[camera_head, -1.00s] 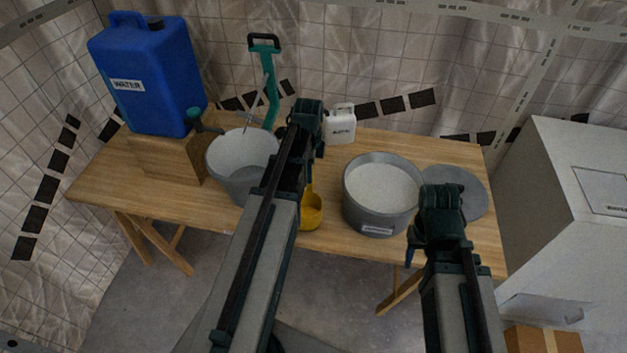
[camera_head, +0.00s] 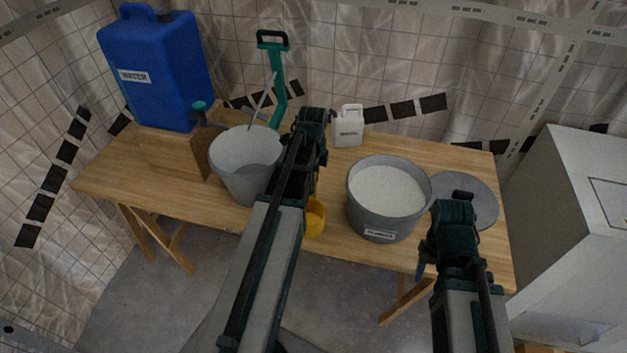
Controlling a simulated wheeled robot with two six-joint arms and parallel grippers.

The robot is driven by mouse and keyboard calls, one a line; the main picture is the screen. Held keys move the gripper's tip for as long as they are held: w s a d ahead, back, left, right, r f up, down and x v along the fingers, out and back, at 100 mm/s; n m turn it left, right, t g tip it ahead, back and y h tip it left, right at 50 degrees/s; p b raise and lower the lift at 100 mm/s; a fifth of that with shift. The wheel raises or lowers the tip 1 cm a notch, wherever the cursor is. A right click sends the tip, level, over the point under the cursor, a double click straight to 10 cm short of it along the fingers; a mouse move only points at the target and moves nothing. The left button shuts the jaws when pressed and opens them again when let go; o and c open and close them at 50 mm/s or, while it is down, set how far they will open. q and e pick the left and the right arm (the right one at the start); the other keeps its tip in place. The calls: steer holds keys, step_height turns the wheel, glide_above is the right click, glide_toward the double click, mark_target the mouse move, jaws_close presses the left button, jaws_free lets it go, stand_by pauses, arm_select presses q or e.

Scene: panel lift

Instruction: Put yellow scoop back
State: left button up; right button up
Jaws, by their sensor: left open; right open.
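The yellow scoop (camera_head: 316,219) shows at the table's front edge, between the two grey buckets. Only its bowl shows clearly; its handle is hidden behind my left gripper. My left gripper (camera_head: 309,190) is open and points down right at the scoop; I cannot tell whether its fingers touch it. The right grey bucket (camera_head: 381,228) is labelled and filled with white powder. My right gripper (camera_head: 424,262) is open and empty near the table's front right edge, in front of that bucket and the round grey lid (camera_head: 480,205).
The left grey bucket (camera_head: 240,175) stands left of my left arm, with a green-handled tool (camera_head: 277,80) behind it. A blue water jug (camera_head: 160,80) stands at the back left. A small white canister (camera_head: 348,128) stands behind. A white cabinet (camera_head: 570,230) is at the right.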

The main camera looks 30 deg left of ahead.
arm_select(q)
steer(key=shift+r, duration=0.1)
step_height(320, 180, up, 12)
steer(key=p, duration=1.2)
steer(key=s+d+n, duration=0.5)
steer(key=s+d, duration=0.2)
steer(key=d, duration=0.6)
steer(key=s+d+n+y, duration=0.1)
steer(key=s+d+n, duration=0.5)
steer(key=d, duration=0.7)
steer(key=shift+s+d, duration=0.25)
steer(key=shift+s, duration=0.1)
steer(key=shift+r, duration=0.1)
